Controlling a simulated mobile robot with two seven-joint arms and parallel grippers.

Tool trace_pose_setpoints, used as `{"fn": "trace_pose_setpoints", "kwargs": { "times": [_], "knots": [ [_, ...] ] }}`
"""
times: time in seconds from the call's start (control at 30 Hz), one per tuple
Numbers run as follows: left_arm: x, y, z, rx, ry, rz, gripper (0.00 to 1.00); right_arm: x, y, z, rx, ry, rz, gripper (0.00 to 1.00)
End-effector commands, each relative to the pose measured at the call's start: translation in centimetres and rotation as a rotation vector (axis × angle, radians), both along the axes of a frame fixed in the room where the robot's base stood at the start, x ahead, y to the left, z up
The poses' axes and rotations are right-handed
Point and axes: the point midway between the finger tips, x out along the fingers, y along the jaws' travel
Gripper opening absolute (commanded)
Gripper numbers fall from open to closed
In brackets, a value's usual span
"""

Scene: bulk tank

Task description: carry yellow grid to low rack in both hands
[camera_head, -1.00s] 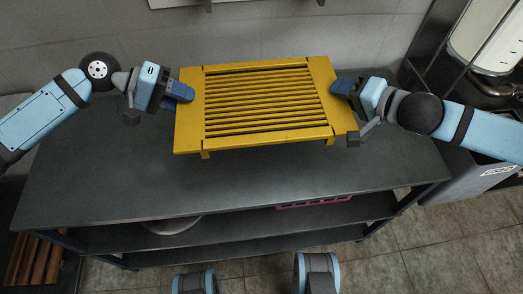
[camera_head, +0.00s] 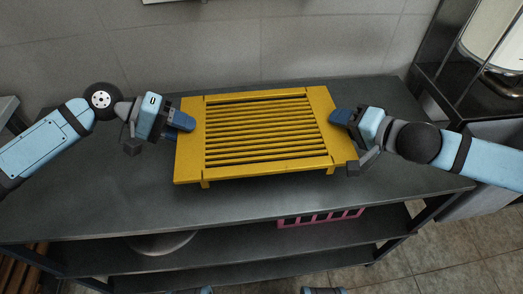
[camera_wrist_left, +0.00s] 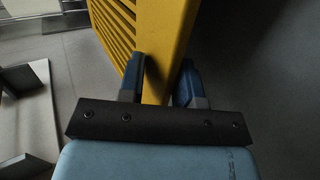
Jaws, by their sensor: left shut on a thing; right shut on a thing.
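The yellow grid (camera_head: 265,133) is a slatted yellow frame with short legs, held level between my two grippers over the top of a dark grey metal rack (camera_head: 110,195). My left gripper (camera_head: 188,122) is shut on its left edge. The left wrist view shows the blue fingers (camera_wrist_left: 158,85) on both sides of the yellow edge (camera_wrist_left: 165,40). My right gripper (camera_head: 338,118) is shut on its right edge. I cannot tell for sure whether the legs touch the rack top.
Lower shelves of the rack hold a pink basket (camera_head: 320,217) and a round pale thing (camera_head: 162,242), partly hidden. A tiled wall (camera_head: 250,45) stands behind. A dark cabinet (camera_head: 455,75) stands at the right. The rack top in front of the grid is clear.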

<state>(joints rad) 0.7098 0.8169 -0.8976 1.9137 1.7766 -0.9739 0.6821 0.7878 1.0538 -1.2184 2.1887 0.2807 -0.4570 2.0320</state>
Motion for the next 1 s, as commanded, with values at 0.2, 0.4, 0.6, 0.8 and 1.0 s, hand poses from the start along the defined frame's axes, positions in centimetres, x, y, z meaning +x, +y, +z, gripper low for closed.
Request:
{"fn": "trace_pose_setpoints", "kwargs": {
  "times": [0.2, 0.4, 0.6, 0.8, 1.0],
  "knots": [
    [-0.3, -0.5, -0.6, -0.006, -0.003, -0.01, 0.0, -0.2, 0.4, -0.5, 0.008, 0.0, 0.009, 0.0],
    [-0.3, -0.5, -1.7, -0.006, -0.003, -0.01, 0.0, -0.2, 0.5, -1.7, 0.008, 0.0, 0.009, 0.0],
    [-0.3, -0.5, -3.0, -0.006, -0.003, -0.01, 0.0, -0.2, 0.4, -3.0, 0.009, 0.0, 0.01, 0.0],
    [-0.3, -0.5, -4.3, -0.006, -0.003, -0.01, 0.0, -0.2, 0.5, -4.3, 0.009, 0.0, 0.01, 0.0],
    [-0.3, -0.4, -4.6, -0.005, -0.001, -0.009, 0.52, -0.2, 0.4, -4.6, 0.006, 0.001, 0.008, 0.52]
  ]
}}
